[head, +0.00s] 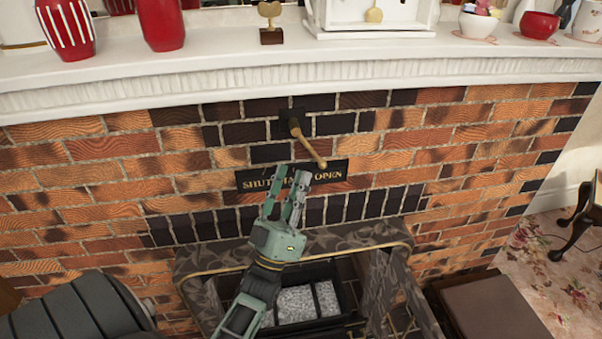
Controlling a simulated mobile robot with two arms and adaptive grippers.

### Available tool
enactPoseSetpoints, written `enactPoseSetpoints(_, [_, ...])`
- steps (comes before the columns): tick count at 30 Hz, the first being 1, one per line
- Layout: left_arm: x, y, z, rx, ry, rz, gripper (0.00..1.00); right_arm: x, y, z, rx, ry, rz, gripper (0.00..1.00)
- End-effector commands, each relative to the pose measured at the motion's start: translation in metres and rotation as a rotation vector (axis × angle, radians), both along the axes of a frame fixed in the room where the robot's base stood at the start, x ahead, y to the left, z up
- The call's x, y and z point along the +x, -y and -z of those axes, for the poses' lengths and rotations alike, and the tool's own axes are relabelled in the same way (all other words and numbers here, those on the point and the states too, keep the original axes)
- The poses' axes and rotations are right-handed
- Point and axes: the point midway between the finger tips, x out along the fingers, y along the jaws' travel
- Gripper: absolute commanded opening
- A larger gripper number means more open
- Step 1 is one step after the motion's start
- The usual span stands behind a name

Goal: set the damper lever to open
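The damper lever (308,143) is a brass-coloured handle on a dark square mount in the brick wall. It slants down and to the right, its lower end just above the OPEN side of the plate. The dark label plate (333,172) reads SHUT on the left and OPEN on the right in gold letters. My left gripper (289,182) is pale green, with its fingers apart and nothing seen between them. It is below and left of the lever's end, covering the middle of the plate, and appears apart from the lever. My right gripper is out of view.
Above is the white mantel (200,75) with red vases (162,24), a small brass ornament (270,22), a white clock-like case (370,18) and a red bowl (538,24). Below is the fireplace opening with a patterned surround (345,240). A dark wooden stool or chair leg (575,225) stands at right.

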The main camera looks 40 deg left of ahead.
Motion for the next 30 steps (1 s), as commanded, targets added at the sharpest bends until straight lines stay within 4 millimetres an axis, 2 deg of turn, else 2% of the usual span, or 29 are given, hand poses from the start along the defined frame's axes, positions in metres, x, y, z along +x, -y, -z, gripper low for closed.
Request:
enactPoseSetpoints(3, [-0.020,0.007,0.021,-0.003,-0.007,0.001,0.28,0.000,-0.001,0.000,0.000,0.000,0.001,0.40])
enactPoseSetpoints(12, [-0.059,0.019,0.056,0.000,-0.001,0.003,0.28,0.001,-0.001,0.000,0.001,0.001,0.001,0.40])
enactPoseSetpoints(18, [-0.067,0.022,0.063,0.000,0.002,0.002,0.28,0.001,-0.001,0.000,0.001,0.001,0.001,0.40])
enactPoseSetpoints(30, [-0.067,0.022,0.063,0.000,0.002,0.002,0.28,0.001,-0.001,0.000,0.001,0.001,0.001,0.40])
